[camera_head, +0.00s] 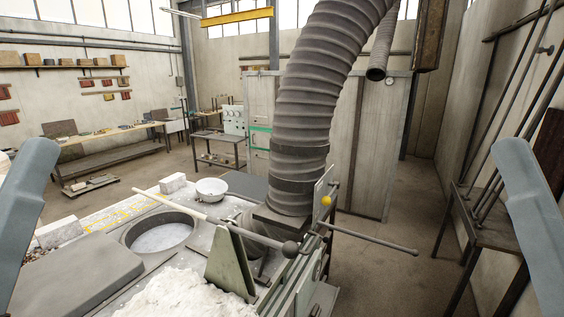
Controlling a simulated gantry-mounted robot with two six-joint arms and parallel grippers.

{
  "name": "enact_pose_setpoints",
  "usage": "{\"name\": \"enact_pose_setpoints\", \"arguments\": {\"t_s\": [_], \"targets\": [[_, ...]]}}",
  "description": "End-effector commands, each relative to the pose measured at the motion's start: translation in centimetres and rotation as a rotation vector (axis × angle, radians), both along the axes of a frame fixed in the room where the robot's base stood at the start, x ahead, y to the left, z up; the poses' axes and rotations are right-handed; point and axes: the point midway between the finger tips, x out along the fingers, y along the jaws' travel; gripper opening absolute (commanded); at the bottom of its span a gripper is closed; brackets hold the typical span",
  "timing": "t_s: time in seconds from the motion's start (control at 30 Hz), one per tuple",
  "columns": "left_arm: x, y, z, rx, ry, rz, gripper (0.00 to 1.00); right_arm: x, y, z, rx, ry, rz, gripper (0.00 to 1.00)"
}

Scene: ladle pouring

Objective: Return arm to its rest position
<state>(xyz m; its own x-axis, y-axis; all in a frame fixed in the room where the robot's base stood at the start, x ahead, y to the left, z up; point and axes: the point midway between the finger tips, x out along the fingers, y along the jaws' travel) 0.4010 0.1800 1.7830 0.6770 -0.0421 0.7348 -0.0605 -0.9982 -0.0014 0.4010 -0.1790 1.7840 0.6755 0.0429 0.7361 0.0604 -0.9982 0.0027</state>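A blue-grey link of my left arm (27,215) stands at the left edge, and a similar link of my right arm (540,215) stands at the right edge. Both are raised and apart from the work table. Neither gripper's fingers show. A white bowl (211,189) sits behind the opening.
A large ribbed duct (302,110) comes down at the centre. A lever (372,239) sticks out right from the table's side. A grey slab (75,275) and a white heap (185,296) lie in front. A rack with rods (490,225) stands right. Floor between is clear.

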Motion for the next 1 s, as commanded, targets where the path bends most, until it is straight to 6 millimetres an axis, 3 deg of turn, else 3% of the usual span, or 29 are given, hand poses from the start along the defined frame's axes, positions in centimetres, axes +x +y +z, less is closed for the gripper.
{"name": "enact_pose_setpoints", "arguments": {"t_s": [0.03, 0.13, 1.0], "targets": [[0.0, 0.0, 3.3, 0.0, 0.001, 0.0, 0.54, 0.0, 0.0, 3.3, 0.0, 0.0, 0.0, 0.81], [0.0, 0.0, 4.7, 0.001, 0.001, 0.001, 0.54, 0.0, 0.0, 4.7, 0.0, 0.001, 0.0, 0.81], [0.0, 0.0, 4.5, 0.001, 0.0, 0.0, 0.54, 0.0, 0.0, 4.5, 0.0, 0.001, 0.0, 0.81]]}}
